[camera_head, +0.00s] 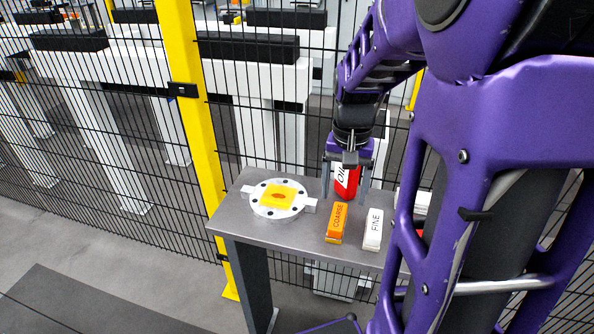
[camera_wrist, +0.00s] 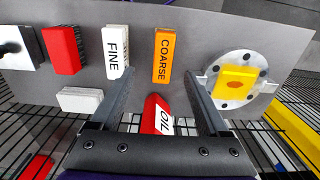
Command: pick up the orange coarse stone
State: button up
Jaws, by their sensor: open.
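The orange coarse stone (camera_head: 338,222), a block lettered COARSE, lies on the grey table just right of the table's middle. In the wrist view the coarse stone (camera_wrist: 163,55) lies beyond my fingertips, roughly in line with the gap between them. My gripper (camera_head: 346,192) is open above the back of the table, behind the stone in the head view and apart from it. In the wrist view both fingers of my gripper (camera_wrist: 158,80) show with nothing clamped between them. A red oil container (camera_head: 347,181) with a white label shows between the fingers; its depth relative to them is unclear.
The white fine stone (camera_head: 373,228) lies beside the coarse one. A white round flange with a yellow block (camera_head: 279,197) sits on the left of the table (camera_head: 290,229). A red block (camera_wrist: 62,50) and a white block (camera_wrist: 80,100) lie further along. A mesh fence stands behind.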

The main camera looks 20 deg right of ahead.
aim_at(338, 215)
notch_tip(338, 215, down, 3)
jog(key=shift+r, duration=0.1)
jog(key=f, duration=0.1)
jog(key=f+b, duration=0.1)
jog(key=f, duration=0.3)
jog(key=shift+w+a+f+b, duration=0.1)
jog(key=shift+a+b, duration=0.15)
jog(key=shift+b, duration=0.1)
grip_shut()
